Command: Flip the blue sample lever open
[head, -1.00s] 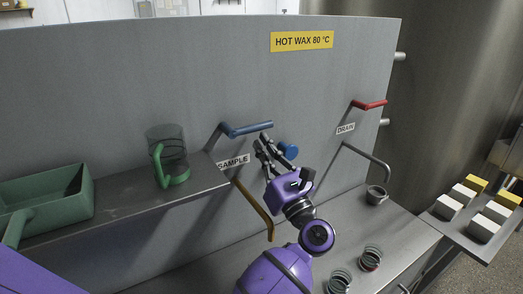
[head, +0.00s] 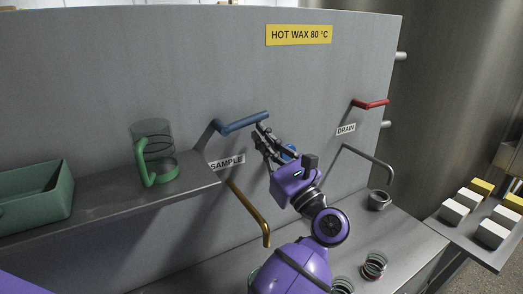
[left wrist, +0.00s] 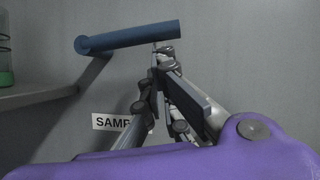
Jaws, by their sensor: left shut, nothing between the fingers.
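The blue sample lever (head: 242,122) sticks out from the grey panel above the SAMPLE label (head: 227,163). It runs roughly level, slanting slightly up to the right. In the left wrist view the blue lever (left wrist: 128,37) crosses the top, above the fingers. My left gripper (head: 260,135) is shut and empty, with its fingertips just under the lever's right end. In the left wrist view the left gripper's tips (left wrist: 162,52) are close below the bar; I cannot tell whether they touch it. My right gripper is not in view.
A red drain lever (head: 370,104) is to the right. A shelf (head: 105,214) at left carries a green-handled glass jug (head: 155,160) and a green bin (head: 35,205).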

